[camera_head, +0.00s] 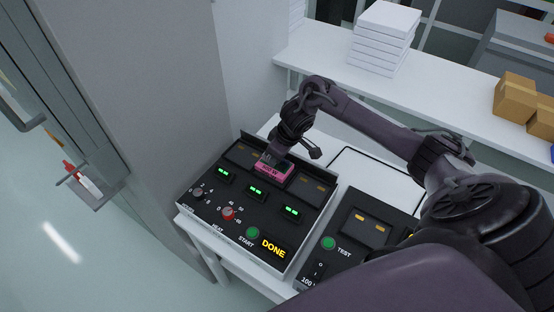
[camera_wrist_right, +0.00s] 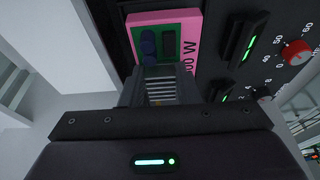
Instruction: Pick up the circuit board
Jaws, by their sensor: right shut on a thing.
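The circuit board (camera_head: 275,171) is pink-edged and sits at the middle slot of the black control panel (camera_head: 208,206) in the head view. In the right wrist view the board (camera_wrist_right: 152,17) shows a green face with dark parts and lettering on its pink edge. My right gripper (camera_head: 277,157) reaches down onto the board from behind. In the wrist view its fingers (camera_wrist_right: 163,80) are shut on the board's near end. I cannot tell whether the board is clear of the slot. My left gripper is out of view.
The panel has dark slots, green lights, knobs, a START button and a lit DONE sign (camera_head: 273,248). A second panel with a TEST button (camera_head: 328,243) stands to its right. A shelf behind holds stacked white boxes (camera_head: 382,38) and brown cartons (camera_head: 514,92). A grey wall stands left.

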